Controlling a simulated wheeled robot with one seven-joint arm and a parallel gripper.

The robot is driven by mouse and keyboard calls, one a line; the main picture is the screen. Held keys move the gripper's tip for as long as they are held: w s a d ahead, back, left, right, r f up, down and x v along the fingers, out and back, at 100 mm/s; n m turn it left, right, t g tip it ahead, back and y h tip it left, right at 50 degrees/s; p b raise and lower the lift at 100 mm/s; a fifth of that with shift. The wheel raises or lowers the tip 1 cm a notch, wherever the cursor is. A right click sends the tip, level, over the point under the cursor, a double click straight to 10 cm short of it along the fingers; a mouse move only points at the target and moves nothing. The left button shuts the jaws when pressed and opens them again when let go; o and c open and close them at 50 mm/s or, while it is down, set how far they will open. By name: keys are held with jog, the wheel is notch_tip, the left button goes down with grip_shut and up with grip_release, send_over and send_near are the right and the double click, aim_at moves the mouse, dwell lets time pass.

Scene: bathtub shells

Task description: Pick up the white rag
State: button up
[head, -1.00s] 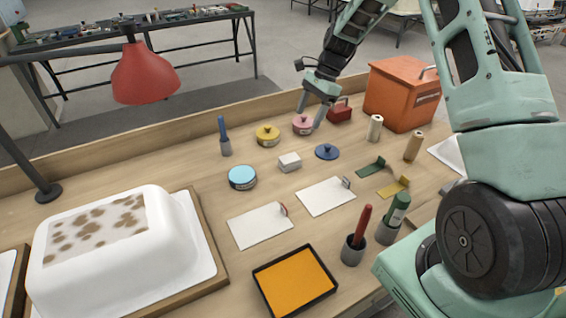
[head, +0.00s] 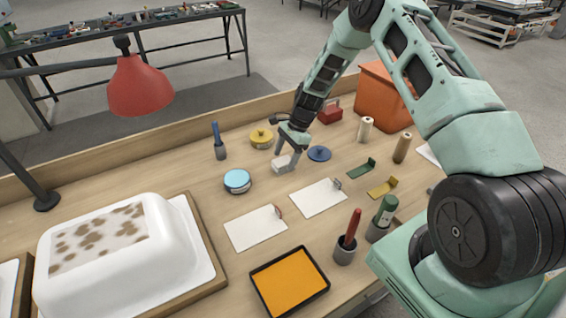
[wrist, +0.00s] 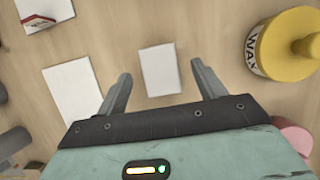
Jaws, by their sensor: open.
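The white rag (head: 283,165) is a small folded white block lying on the wooden workbench, near its middle. In the wrist view the rag (wrist: 160,72) shows as a pale rectangle between my two fingers, with wood visible on both sides of it. My gripper (head: 287,152) is open and empty, pointing down just above the rag; in the wrist view its fingers (wrist: 161,70) stand on either side of the rag's picture. I cannot tell the exact height gap. The gripper partly covers the rag's top in the head view.
A blue lid (head: 319,153), a light-blue tin (head: 237,180) and white cards (head: 256,228) lie around the rag. A red lamp (head: 140,86) hangs at left.

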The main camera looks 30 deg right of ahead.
aim_at(283, 161)
jog(key=shift+x, duration=1.25)
jog(key=c, duration=1.1)
jog(key=shift+o, duration=0.2)
jog(key=shift+r, duration=0.1)
notch_tip(283, 161, up, 10)
jog(key=shift+f+b, duration=0.1)
jog(key=shift+b, duration=0.95)
jog(key=shift+o, duration=1.2)
jog(key=shift+c, duration=0.7)
